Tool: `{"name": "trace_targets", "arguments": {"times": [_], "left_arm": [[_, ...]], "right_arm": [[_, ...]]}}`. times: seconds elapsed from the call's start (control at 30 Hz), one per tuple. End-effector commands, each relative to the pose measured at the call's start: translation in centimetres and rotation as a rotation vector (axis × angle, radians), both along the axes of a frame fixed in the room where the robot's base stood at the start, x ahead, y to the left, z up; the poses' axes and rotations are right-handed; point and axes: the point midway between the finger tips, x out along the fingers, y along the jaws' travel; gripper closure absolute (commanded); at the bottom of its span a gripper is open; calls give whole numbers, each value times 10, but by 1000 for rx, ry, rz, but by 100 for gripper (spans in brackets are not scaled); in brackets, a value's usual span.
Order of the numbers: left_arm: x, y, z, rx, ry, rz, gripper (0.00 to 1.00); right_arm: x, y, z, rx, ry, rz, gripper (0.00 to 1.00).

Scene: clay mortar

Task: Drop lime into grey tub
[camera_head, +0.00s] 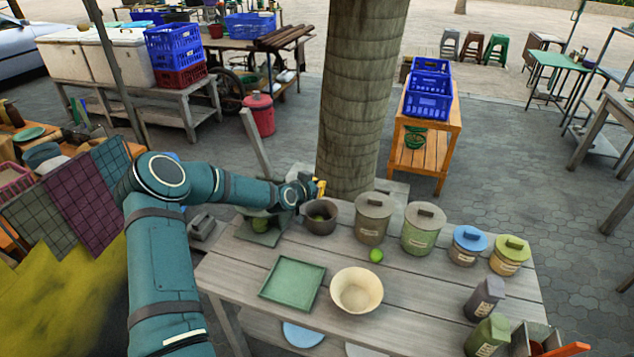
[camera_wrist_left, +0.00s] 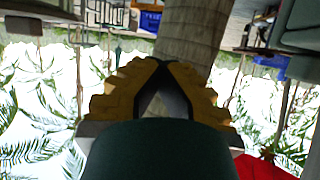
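A bright green lime (camera_head: 376,255) lies on the grey plank table, in front of the lidded canisters. A dark grey round tub (camera_head: 320,226) stands open near the table's back edge, left of the lime. Something yellowish green shows inside it, too small to name surely. My left gripper (camera_head: 319,187) is above and just behind the tub, its yellow fingers pointing away from the lime. In the left wrist view its fingers (camera_wrist_left: 162,64) meet at the tips with nothing seen between them. My right gripper is not in view.
A green square tray (camera_head: 293,282) and a cream bowl (camera_head: 356,291) stand at the table's front. Lidded canisters (camera_head: 422,230) line the right back. A tree trunk (camera_head: 361,90) rises close behind my gripper.

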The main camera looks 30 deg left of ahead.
Motion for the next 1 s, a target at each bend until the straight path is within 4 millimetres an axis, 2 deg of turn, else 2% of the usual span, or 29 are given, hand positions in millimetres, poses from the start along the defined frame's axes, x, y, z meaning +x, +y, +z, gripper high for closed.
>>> {"name": "trace_targets", "arguments": {"times": [0.03, 0.2, 0.57, 0.63, 1.0], "left_arm": [[0, 0, -9, -1, 0, 0, 100], [0, 0, -25, 0, 1, -1, 100], [0, 0, -30, 1, 0, 0, 100], [0, 0, -29, 1, 0, 0, 78], [-3, 0, -28, 1, 1, 1, 77]], "right_arm": [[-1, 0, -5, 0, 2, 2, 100], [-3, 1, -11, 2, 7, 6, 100], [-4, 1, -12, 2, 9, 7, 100], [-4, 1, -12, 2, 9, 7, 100], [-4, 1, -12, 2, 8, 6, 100]]}}
